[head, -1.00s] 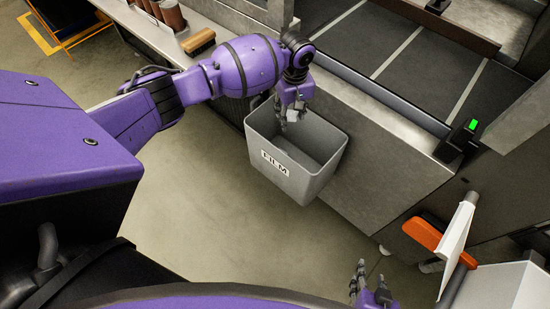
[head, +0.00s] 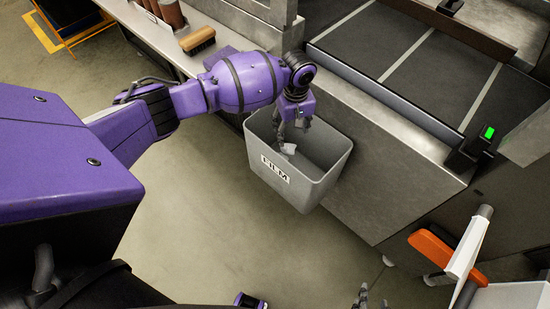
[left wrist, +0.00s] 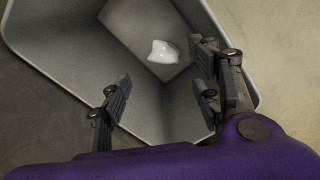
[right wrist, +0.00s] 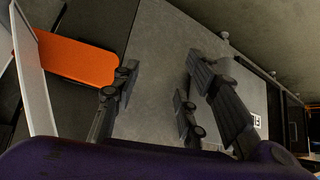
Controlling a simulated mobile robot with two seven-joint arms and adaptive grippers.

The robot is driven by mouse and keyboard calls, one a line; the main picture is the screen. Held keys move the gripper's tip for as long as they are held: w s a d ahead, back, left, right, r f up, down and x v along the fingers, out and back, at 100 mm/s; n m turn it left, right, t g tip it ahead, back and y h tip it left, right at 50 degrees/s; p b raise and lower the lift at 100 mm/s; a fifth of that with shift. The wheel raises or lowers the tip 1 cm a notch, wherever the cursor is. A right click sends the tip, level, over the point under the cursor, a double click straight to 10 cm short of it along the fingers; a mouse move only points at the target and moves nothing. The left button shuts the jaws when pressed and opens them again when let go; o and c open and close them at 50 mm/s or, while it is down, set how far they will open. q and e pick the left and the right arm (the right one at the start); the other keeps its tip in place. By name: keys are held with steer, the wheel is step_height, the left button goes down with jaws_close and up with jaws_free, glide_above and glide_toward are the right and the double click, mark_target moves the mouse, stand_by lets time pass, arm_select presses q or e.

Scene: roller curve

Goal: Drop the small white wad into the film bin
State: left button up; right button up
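The grey film bin (head: 318,192), labelled FILM, is against the counter side; its inside wall (left wrist: 115,50) fills much of the left wrist view. My left gripper (head: 293,130) is over the bin's mouth, pointing down. Its fingers are apart and empty in the left wrist view (left wrist: 165,75). The small white wad (head: 288,148) is below the fingers, inside the bin's outline. The wad (left wrist: 164,52) shows clear of the fingers; whether it is falling or resting on the floor of the bin I cannot tell. My right gripper (right wrist: 160,75) is open and empty, away from the bin.
A brush (head: 198,41) lies on the ledge at the upper left. An orange part (head: 434,248) with a white panel stands at the right. The floor (head: 200,225) in front of the bin is clear.

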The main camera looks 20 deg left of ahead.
arm_select(q)
steer(key=shift+w+r, duration=0.1)
steer(key=shift+r, duration=0.1)
step_height(320, 180, up, 12)
stand_by(0.5)
steer(key=shift+f, duration=0.1)
